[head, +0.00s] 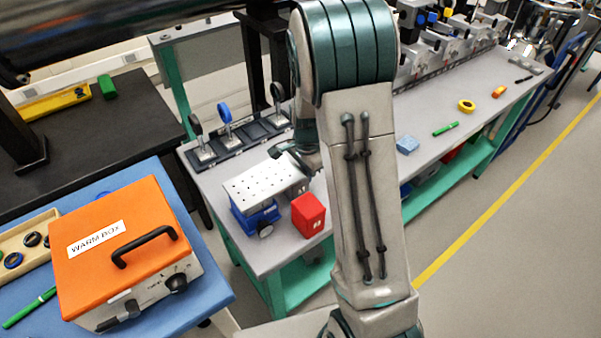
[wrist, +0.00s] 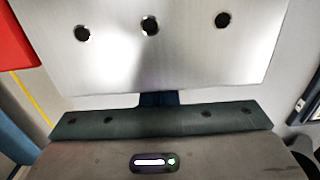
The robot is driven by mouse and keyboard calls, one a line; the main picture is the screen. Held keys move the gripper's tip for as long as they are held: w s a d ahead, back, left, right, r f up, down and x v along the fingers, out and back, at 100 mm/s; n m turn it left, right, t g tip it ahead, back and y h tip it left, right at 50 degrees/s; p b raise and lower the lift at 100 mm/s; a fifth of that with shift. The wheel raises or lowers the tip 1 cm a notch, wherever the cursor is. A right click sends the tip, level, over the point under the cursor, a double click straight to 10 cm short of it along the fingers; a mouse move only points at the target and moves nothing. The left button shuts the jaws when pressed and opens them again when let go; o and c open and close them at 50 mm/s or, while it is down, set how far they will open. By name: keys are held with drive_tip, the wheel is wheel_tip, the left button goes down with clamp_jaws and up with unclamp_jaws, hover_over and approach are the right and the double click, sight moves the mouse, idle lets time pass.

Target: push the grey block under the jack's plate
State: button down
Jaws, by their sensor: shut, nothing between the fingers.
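The jack has a silver plate (head: 265,182) with rows of holes on a blue body (head: 257,216), with a dark knob at its front. The plate (wrist: 155,50) fills the upper part of the wrist view. My gripper (head: 290,158) is at the plate's far right edge in the head view. In the wrist view its shut fingers (wrist: 158,99) run in behind the plate's near edge, and their tips are hidden. No grey block can be made out in either view; the plate and my arm cover the space where the fingers reach.
A red block (head: 308,214) stands close to the jack's right side, near the bench edge. Round mounted optics (head: 225,115) stand behind the jack. A light blue block (head: 407,144) and a green pen (head: 445,129) lie right of my arm. An orange warm box (head: 125,250) is at left.

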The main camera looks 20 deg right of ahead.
idle(0.3)
drive_tip(key=d, duration=0.1)
drive_tip(key=w+d, duration=0.1)
drive_tip(key=d, duration=0.2)
drive_tip(key=shift+w+d, duration=0.15)
drive_tip(key=shift+w, duration=0.1)
wheel_tip(320, 180, up, 10)
drive_tip(key=shift+a+b, duration=0.25)
drive_tip(key=shift+b, duration=0.05)
drive_tip(key=s+a+r+n+t, duration=0.1)
drive_tip(key=s+a+r+n, duration=0.1)
drive_tip(key=s+n, duration=0.2)
drive_tip(key=s+a+r+n+t, duration=0.1)
drive_tip(key=s+n, duration=0.4)
drive_tip(key=s, duration=0.5)
drive_tip(key=s+a+r+n+t, duration=0.1)
drive_tip(key=s+a+r+n, duration=0.2)
drive_tip(key=s, duration=0.4)
drive_tip(key=shift+s+a+r+n, duration=0.15)
drive_tip(key=shift+a+r+n, duration=0.3)
drive_tip(key=shift+n, duration=0.45)
